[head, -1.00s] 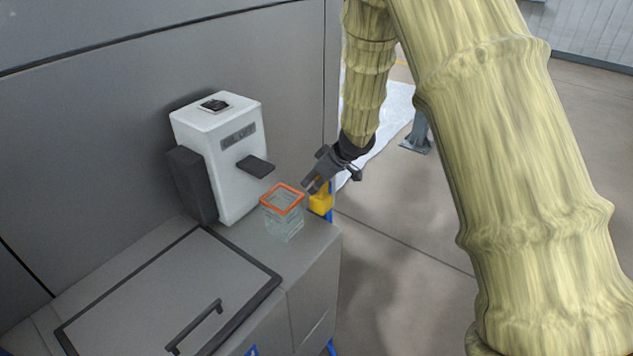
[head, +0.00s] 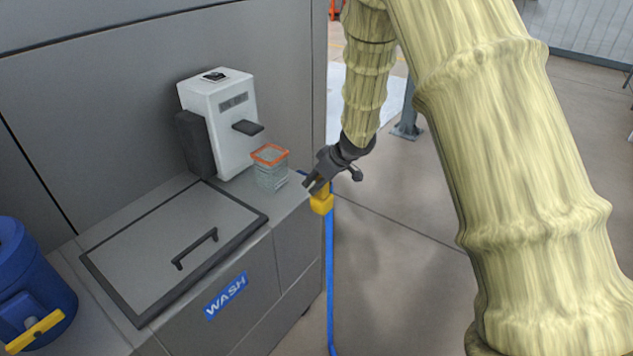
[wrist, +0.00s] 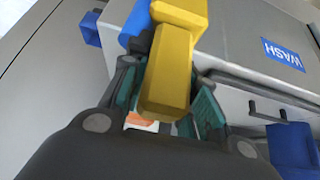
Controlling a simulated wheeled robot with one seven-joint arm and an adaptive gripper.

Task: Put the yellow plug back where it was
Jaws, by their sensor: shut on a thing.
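The yellow plug (head: 321,203) is in my gripper (head: 317,184), just off the right end of the grey cabinet in the head view. In the wrist view the yellow plug (wrist: 168,75) lies between the teal-padded fingers of my gripper (wrist: 165,100), which is shut on it. A blue piece touches the plug in the wrist view. In the head view a long blue strip (head: 330,270) runs down below the plug to the floor. The gripper partly hides the plug's upper end.
The grey cabinet has a handled lid (head: 170,250) and a WASH label (head: 226,296). A white dispenser (head: 222,120) and a clear orange-rimmed container (head: 270,168) stand on it. A blue drum (head: 30,275) with a yellow bar is at the left. Floor to the right is clear.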

